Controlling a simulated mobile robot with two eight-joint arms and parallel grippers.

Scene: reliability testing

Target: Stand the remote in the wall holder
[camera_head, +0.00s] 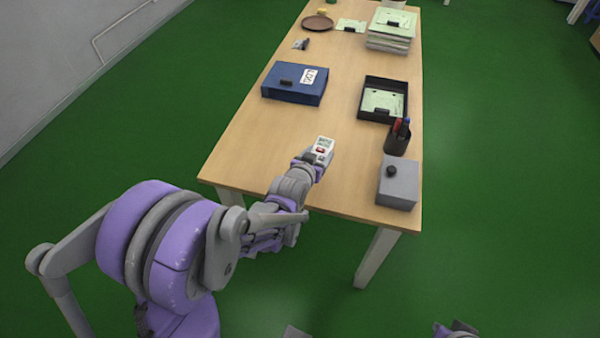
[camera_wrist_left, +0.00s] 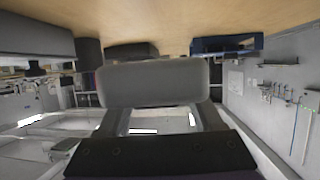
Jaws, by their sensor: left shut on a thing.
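The remote (camera_head: 322,149) is a small pale grey-white handset with a dark display and a red mark, in the head view above the near part of the wooden table. My left gripper (camera_head: 309,159) is shut on its near end, and its fingers are partly hidden by the wrist. In the left wrist view a grey rounded block (camera_wrist_left: 150,83) fills the middle; I cannot tell whether it is the remote or part of the gripper. I cannot make out the wall holder in either view.
The wooden table (camera_head: 250,150) holds a blue binder box (camera_head: 290,92), a black tray (camera_head: 368,112) with paper, a pen cup (camera_head: 397,142) and a grey box (camera_head: 398,190) at right. Paper stacks (camera_head: 390,35) stand far back. The table's near left is clear. A wall (camera_head: 50,60) stands left.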

